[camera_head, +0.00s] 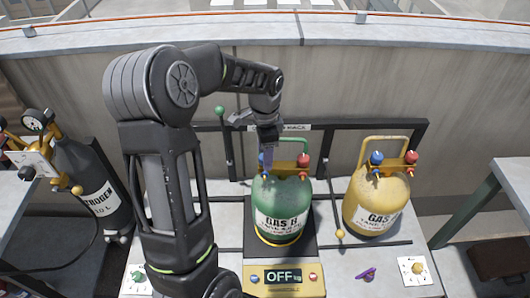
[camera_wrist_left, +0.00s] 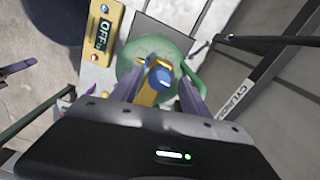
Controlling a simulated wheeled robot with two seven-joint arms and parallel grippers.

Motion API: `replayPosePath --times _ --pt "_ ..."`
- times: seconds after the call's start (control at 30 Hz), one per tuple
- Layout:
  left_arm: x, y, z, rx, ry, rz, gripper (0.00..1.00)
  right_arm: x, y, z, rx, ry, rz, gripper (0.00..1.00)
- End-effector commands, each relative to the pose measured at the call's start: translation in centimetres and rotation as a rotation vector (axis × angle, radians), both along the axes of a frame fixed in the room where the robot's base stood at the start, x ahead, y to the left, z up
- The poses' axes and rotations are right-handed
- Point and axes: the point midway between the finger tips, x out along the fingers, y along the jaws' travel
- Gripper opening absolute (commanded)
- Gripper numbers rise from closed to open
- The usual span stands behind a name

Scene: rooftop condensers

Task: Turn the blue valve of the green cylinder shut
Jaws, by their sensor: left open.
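The green cylinder (camera_head: 281,215), labelled GAS B, stands on a scale in the middle of the bench. Its blue valve (camera_head: 262,159) is partly hidden behind my left gripper (camera_head: 266,155), which points down at it. In the left wrist view the blue valve (camera_wrist_left: 161,78) lies between the two purple fingers of my left gripper (camera_wrist_left: 157,84), on a yellow fitting above the green top (camera_wrist_left: 137,58). The fingers are open, one on each side; contact cannot be told. The cylinder's red valve (camera_head: 303,161) is to the right. My right gripper is not in view.
A yellow cylinder (camera_head: 377,202) with blue and red valves stands to the right. A black nitrogen cylinder (camera_head: 92,190) with gauges stands left. The scale's display (camera_head: 283,277) reads OFF. A dark rack rail (camera_head: 350,124) runs behind. A purple clip-like object (camera_head: 366,274) lies at front right.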

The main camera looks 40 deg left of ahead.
Motion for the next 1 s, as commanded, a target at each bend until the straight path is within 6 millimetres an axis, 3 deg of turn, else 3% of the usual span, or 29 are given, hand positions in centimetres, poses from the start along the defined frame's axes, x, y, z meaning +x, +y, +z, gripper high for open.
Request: replayPosePath --times 0.27,0.7,1.0 --pt "0.0 0.0 0.6 0.000 -0.001 0.000 0.53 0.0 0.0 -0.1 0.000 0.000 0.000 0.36" --pt "0.1 0.0 7.0 0.000 -0.003 0.000 0.53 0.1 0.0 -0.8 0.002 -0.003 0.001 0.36" --pt "0.0 0.0 7.8 -0.001 0.001 0.000 0.53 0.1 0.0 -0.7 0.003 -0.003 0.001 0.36"
